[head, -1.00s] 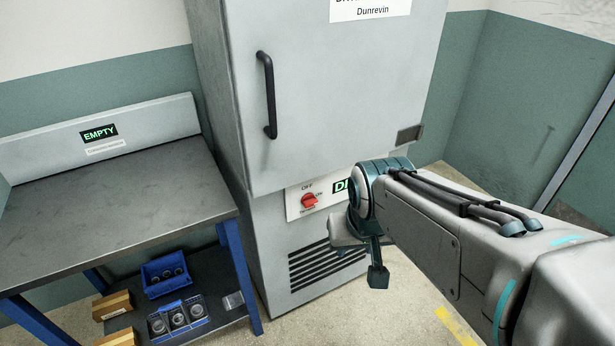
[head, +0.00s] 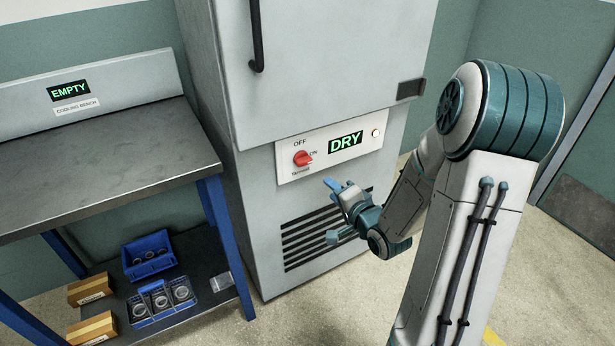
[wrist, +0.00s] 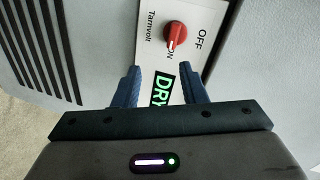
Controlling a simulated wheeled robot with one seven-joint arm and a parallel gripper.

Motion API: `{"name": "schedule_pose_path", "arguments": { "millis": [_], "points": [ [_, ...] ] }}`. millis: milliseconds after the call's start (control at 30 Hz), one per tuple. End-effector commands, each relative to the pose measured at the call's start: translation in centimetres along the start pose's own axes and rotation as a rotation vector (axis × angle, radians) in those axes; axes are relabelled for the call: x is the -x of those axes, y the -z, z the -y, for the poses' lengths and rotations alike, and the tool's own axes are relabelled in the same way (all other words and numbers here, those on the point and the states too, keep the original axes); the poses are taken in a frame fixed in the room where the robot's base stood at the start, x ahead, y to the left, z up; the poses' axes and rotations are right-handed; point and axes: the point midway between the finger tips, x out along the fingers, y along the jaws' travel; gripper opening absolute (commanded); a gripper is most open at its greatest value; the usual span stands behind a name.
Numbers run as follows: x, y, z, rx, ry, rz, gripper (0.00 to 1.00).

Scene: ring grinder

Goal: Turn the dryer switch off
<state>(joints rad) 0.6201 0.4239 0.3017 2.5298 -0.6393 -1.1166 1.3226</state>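The dryer (head: 320,90) is a tall grey cabinet with a white control panel (head: 285,174) low on its front. The red rotary switch (head: 302,158) sits on the panel between OFF and ON labels, its pointer toward ON. A green DRY display (head: 345,144) is lit to its right. In the wrist view the red switch (wrist: 174,36) lies ahead of the fingers, apart from them. My gripper (head: 332,211) is open and empty, below and right of the switch, in front of the vent slots. Its blue fingers (wrist: 163,88) also show spread in the wrist view.
A cooling bench (head: 110,165) with a lit EMPTY sign (head: 69,90) stands left of the dryer. Its lower shelf holds blue bins (head: 147,256) and cardboard boxes (head: 88,289). A black door handle (head: 256,40) sticks out above the panel. Floor in front is clear.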

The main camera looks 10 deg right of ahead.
Motion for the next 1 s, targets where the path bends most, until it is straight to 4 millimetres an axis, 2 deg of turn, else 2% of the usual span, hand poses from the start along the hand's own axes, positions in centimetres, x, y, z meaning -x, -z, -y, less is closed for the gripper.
{"name": "schedule_pose_path", "arguments": {
  "millis": [33,100,300,433,567,800,1000],
  "points": [
    [-0.2,-0.3,-1.2,-0.068,0.047,0.0,0.38],
    [-0.1,-0.3,-1.3,-0.146,0.113,0.002,0.38],
    [0.1,-0.3,-1.2,-0.26,0.214,0.01,0.38],
    [-0.9,-0.3,-0.8,-0.269,0.225,0.011,0.38],
    [-3.1,-0.3,-0.3,-0.268,0.225,0.013,0.38],
    [-8.2,-0.2,0.8,-0.266,0.224,0.012,0.38],
    [-11.5,-0.1,1.6,-0.266,0.223,0.01,0.38]
  ]
}}
